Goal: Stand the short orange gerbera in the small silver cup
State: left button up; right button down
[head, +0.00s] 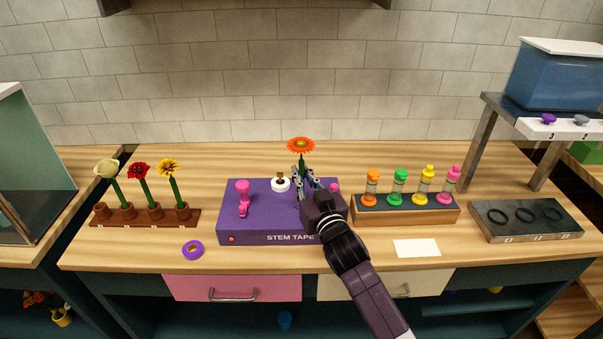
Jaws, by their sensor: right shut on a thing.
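The short orange gerbera (301,145) is upright, bloom on top, with its green stem running down between the fingers of my right gripper (303,178). The right gripper is shut on the stem. It holds the flower over or just behind the purple stem tape box (262,222); I cannot tell the exact depth. The lower end of the stem is hidden by the gripper and box. I cannot make out a small silver cup in this view. My left gripper is not in view.
The wooden rack (194,218) at left holds a cream, a red and a yellow flower; its leftmost socket is empty. A purple tape roll (193,250) lies in front. Right are a bottle block (405,217), a white card (417,248) and a dark tray (527,233).

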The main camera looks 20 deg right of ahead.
jog(key=shift+f, duration=0.25)
dwell(0.4)
jog(key=c, duration=1.9)
grip_release()
jog(key=shift+c, duration=0.2)
jog(key=shift+o, duration=0.2)
jog(key=o, duration=0.5)
jog(key=shift+s+p, duration=0.55)
jog(key=shift+s, duration=0.75)
jog(key=shift+s+d+p, duration=0.15)
jog(key=shift+s+p, duration=0.75)
jog(key=shift+s, duration=2.35)
